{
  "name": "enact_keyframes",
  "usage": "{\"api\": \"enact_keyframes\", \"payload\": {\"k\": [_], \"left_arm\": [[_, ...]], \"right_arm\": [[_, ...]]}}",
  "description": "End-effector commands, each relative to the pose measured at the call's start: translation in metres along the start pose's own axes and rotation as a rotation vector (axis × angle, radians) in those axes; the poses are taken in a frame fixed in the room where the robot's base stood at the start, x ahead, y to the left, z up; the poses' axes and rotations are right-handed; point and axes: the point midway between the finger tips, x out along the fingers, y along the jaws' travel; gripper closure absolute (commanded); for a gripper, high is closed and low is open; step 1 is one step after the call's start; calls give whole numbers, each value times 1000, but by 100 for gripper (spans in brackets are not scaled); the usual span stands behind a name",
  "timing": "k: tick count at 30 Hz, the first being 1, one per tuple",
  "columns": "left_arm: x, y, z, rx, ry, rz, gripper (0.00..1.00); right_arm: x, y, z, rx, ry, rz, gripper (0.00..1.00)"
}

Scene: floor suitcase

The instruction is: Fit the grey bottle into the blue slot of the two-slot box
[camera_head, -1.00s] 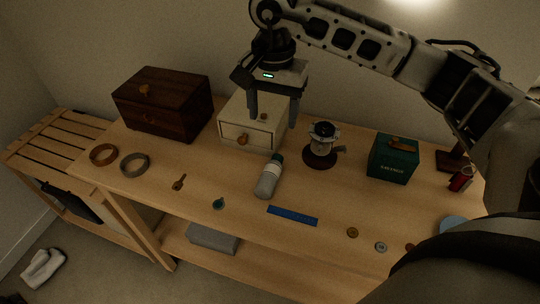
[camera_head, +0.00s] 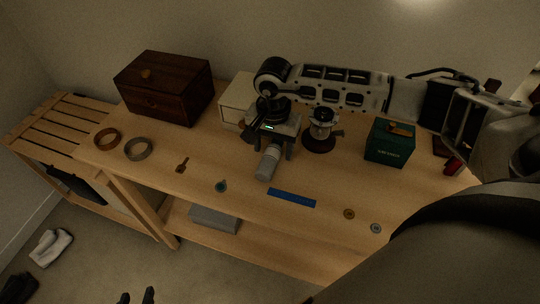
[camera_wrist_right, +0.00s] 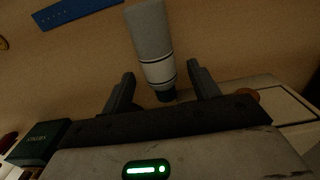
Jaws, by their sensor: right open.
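The grey bottle (camera_head: 266,166) lies on the wooden workbench, its dark cap end under my right gripper (camera_head: 270,152). In the right wrist view the bottle (camera_wrist_right: 151,35) has its neck and dark cap between the two fingers of the right gripper (camera_wrist_right: 160,74). Those fingers are apart, with a gap on each side of the bottle. My left gripper (camera_head: 136,297) shows only as two dark, separated fingertips at the bottom edge, over the floor and away from the bench. I see no two-slot box or blue slot in either view.
A dark wooden chest (camera_head: 163,92), a cream drawer box (camera_head: 236,96), a coffee grinder (camera_head: 319,134) and a green box (camera_head: 388,148) stand along the back. A blue ruler (camera_head: 291,198) lies right of the bottle.

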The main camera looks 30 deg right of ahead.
Motion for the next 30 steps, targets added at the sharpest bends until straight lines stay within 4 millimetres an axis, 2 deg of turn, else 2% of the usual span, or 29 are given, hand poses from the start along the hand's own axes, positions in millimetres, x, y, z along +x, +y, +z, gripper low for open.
{"api": "enact_keyframes", "payload": {"k": [3, 10, 11, 16, 18, 26, 30], "left_arm": [[0, -1, 4, 0, -10, -2, 64], [0, -1, 6, -1, -12, -3, 64], [0, -1, 6, -1, -12, -3, 64], [0, -1, 6, -3, -11, -3, 64], [0, 0, 5, -4, -11, -3, 64], [0, 0, 5, -4, -11, -3, 64], [0, 0, 5, -4, -11, -2, 64]], "right_arm": [[11, 0, 0, 0, -1, 0, 39], [14, 0, 0, 0, 1, -2, 39], [14, 0, 0, 0, 1, -2, 42], [13, 0, 0, 0, 0, -2, 89], [13, 0, 0, 0, 1, -2, 93], [11, -1, 0, 0, 1, -3, 94], [3, -1, -1, 0, 1, -3, 94]]}}
